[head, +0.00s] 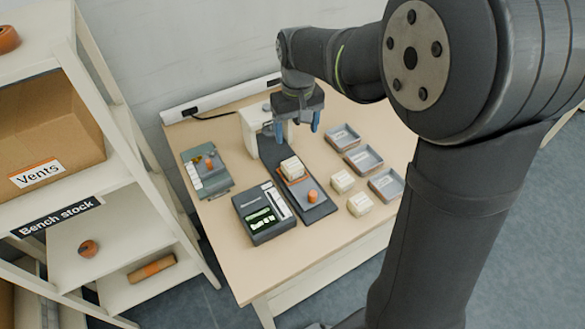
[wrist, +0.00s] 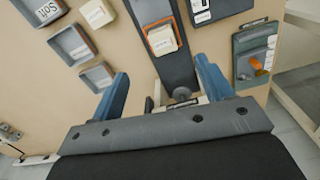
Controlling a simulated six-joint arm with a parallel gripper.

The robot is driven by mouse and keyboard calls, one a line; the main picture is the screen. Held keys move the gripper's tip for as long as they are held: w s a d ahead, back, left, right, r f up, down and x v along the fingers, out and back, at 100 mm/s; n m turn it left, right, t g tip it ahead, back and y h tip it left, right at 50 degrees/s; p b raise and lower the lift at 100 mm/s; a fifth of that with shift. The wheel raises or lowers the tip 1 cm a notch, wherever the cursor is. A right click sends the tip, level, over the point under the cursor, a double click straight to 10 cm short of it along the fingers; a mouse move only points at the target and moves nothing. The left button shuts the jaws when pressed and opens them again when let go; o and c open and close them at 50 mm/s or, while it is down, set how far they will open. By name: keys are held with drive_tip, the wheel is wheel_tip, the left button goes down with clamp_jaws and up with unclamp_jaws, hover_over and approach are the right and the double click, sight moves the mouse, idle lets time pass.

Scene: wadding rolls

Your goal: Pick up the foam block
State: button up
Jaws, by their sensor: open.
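A cream block (head: 292,168) that looks like foam sits in an orange-edged holder on the dark base of a bench device. It also shows in the wrist view (wrist: 162,40), ahead of the fingers. Two similar cream blocks, one nearer the trays (head: 342,181) and one nearer the front edge (head: 360,204), lie on the bare table to the right. I cannot tell which block the task means. My gripper (head: 297,124) is open and empty above the back of the table, apart from the blocks. Its blue fingers also show in the wrist view (wrist: 161,72).
Three grey trays (head: 363,159) stand at the right of the table (head: 245,283). A dark device with a green display (head: 262,215) stands left of the base. An orange knob (head: 312,196) sits in front of the holder. A grey panel (head: 206,172) lies further left. Shelves (head: 150,225) stand at left.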

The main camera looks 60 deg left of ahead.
drive_tip(key=a+n, duration=0.1)
drive_tip(key=a, duration=0.1)
hover_over(292, 164)
drive_tip(key=f, duration=1)
drive_tip(key=shift+s+d+f, duration=0.1)
drive_tip(key=shift+s+f, duration=0.1)
drive_tip(key=shift+f, duration=0.2)
drive_tip(key=shift+w+f, duration=0.2)
drive_tip(key=shift+f, duration=2.55)
drive_tip(key=c, duration=1.1)
drive_tip(key=shift+r, duration=0.15)
